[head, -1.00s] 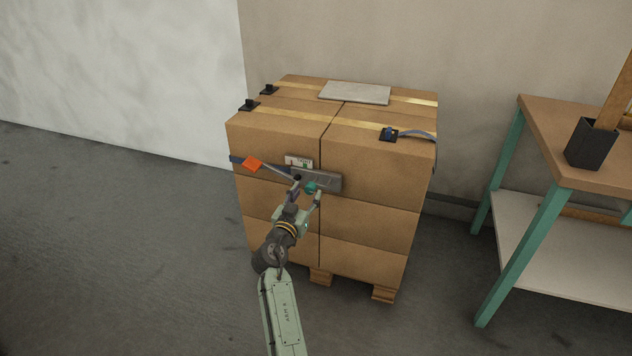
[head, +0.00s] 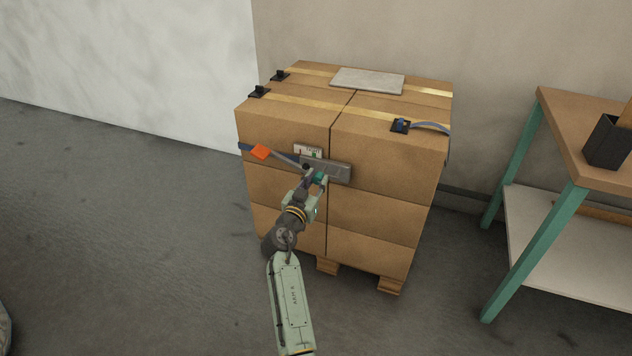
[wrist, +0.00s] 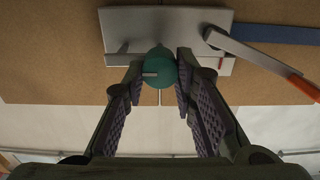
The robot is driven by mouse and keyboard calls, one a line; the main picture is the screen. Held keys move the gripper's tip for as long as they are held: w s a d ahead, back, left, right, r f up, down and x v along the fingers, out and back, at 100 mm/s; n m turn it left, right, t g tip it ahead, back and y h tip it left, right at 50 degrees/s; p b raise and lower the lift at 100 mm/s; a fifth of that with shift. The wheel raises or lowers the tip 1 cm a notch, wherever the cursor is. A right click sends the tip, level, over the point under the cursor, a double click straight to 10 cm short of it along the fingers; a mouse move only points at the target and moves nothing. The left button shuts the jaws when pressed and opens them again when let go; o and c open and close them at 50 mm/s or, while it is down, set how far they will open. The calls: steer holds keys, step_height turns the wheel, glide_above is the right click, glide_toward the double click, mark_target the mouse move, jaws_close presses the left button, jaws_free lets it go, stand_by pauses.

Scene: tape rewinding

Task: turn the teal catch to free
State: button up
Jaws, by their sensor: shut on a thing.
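The teal catch (wrist: 160,66) is a round knob with a small pale pointer, on a grey metal plate (wrist: 190,20) fixed to the front of the box stack. In the wrist view the pointer lies roughly level, toward the left. My gripper (wrist: 161,84) is shut on the catch, one fingertip on each side. In the head view the catch (head: 320,177) shows partly behind my gripper (head: 316,182). A lever with an orange tag (head: 261,151) runs from the plate to the left, beside a blue strap.
The cardboard box stack (head: 385,205) stands on a wooden pallet (head: 390,286) near the wall. Yellow straps, black buckles and a grey board (head: 367,80) lie on top. A bench with teal legs (head: 535,255) stands right. Floor at left is clear.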

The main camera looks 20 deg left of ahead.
jaws_close()
steer(key=shift+n, duration=0.3)
steer(key=n+b, duration=0.1)
steer(key=n, duration=0.6)
steer(key=shift+a, duration=0.15)
steer(key=n, duration=0.5)
steer(key=shift+p, duration=0.35)
steer(key=n+p, duration=0.2)
steer(key=n, duration=0.3)
steer(key=shift+a+f, duration=0.1)
steer(key=shift+f, duration=0.05)
steer(key=shift+n, duration=0.3)
